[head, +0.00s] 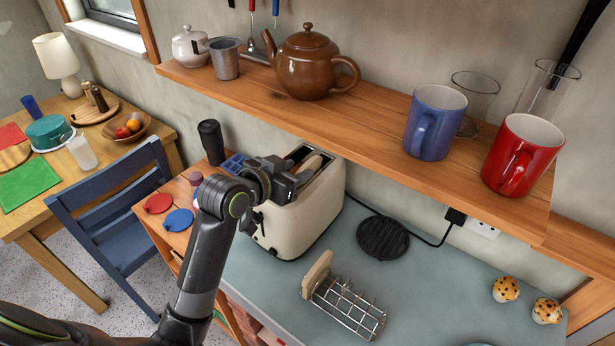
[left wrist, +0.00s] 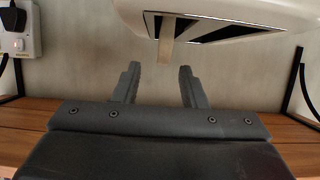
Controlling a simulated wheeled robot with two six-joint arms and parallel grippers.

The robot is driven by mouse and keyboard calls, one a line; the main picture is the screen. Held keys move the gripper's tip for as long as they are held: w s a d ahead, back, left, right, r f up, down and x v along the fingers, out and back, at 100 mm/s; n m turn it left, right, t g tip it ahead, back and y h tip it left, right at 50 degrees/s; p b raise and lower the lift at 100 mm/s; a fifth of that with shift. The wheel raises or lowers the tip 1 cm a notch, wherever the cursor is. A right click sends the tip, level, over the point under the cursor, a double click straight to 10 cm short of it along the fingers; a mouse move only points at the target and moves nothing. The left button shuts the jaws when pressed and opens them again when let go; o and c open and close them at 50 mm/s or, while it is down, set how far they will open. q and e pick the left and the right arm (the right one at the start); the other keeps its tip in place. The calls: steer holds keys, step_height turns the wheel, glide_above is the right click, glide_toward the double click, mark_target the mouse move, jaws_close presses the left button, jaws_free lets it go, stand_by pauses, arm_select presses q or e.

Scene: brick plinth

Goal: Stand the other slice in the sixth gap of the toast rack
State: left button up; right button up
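The cream toaster (head: 290,228) stands on the blue-grey counter below the shelf. A slice (head: 312,163) sticks up from its slot. The slice also shows edge-on in the left wrist view (left wrist: 166,52), at the toaster's slotted top (left wrist: 235,16). My left gripper (head: 304,176) is at the toaster's top, close to the slice. In the left wrist view its two fingers (left wrist: 159,78) are apart with nothing between them, and the slice is just beyond their tips. The wire toast rack (head: 352,310) stands on the counter, with one slice (head: 316,274) upright at its left end. My right gripper is out of view.
The wooden shelf (head: 390,140) overhangs the counter, bearing a brown teapot (head: 310,62), a blue mug (head: 435,122) and a red mug (head: 522,155). A black round trivet (head: 383,239) lies right of the toaster. Two muffins (head: 506,289) sit at the right. Counter between is clear.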

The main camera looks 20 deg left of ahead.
mark_target(304, 166)
arm_select(q)
steer(key=shift+w+d+f, duration=0.1)
steer(key=shift+w+d, duration=0.05)
steer(key=shift+w, duration=0.2)
steer(key=shift+w+d+f+p, duration=0.15)
steer(key=shift+w+p, duration=0.4)
steer(key=shift+w, duration=0.05)
steer(key=shift+p+x, duration=0.6)
steer(key=shift+x, duration=1.3)
steer(key=shift+f, duration=0.1)
steer(key=shift+c, duration=0.2)
jaws_close()
